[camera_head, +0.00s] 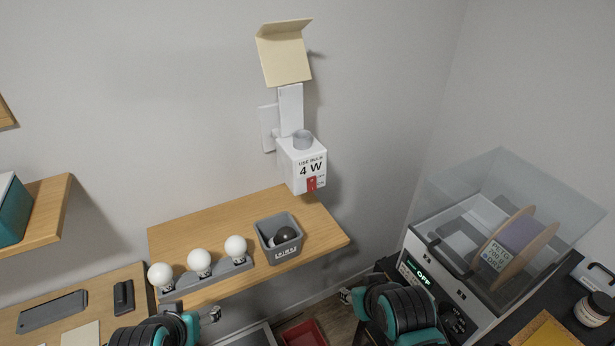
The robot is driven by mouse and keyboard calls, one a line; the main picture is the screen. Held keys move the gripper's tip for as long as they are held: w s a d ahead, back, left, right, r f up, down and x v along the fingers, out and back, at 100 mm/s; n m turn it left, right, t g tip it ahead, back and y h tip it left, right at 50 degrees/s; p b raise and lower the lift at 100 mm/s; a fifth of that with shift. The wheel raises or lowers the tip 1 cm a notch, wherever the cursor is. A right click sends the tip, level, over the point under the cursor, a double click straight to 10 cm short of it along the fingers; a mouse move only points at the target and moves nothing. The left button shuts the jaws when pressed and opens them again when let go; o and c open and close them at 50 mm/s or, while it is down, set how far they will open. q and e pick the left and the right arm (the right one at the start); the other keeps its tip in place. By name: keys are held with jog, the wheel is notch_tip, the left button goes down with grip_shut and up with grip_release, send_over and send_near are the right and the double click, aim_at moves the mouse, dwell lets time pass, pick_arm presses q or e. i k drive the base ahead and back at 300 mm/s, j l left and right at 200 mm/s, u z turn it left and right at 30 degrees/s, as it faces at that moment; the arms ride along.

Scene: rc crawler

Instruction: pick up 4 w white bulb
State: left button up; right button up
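Three white bulbs stand in a row in a grey holder (214,279) on the wooden shelf: a left bulb (160,274), a middle bulb (199,260) and a right bulb (236,246). Their wattage marks are too small to read. A white wall lamp box (303,165) reads "USE BULB 4 W" and has an empty-looking round socket (302,140) on top. My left gripper (213,314) is low in front of the shelf, below the bulbs, apart from them. My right gripper (346,295) is in front of the shelf's right end, apart from everything. Finger gaps are unclear.
A grey bin (279,240) with a dark bulb stands on the shelf (330,236) right of the holder. A clear-lidded machine (455,265) reading "OFF" stands at right. A red bin (303,333) is below. Another wooden shelf (48,215) juts in at left.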

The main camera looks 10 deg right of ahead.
aim_at(236, 246)
jog(key=k+l+u, duration=0.3)
jog(key=k, duration=0.55)
jog(key=k+j+u, duration=0.1)
jog(key=k+u, duration=0.2)
jog(key=k, duration=0.5)
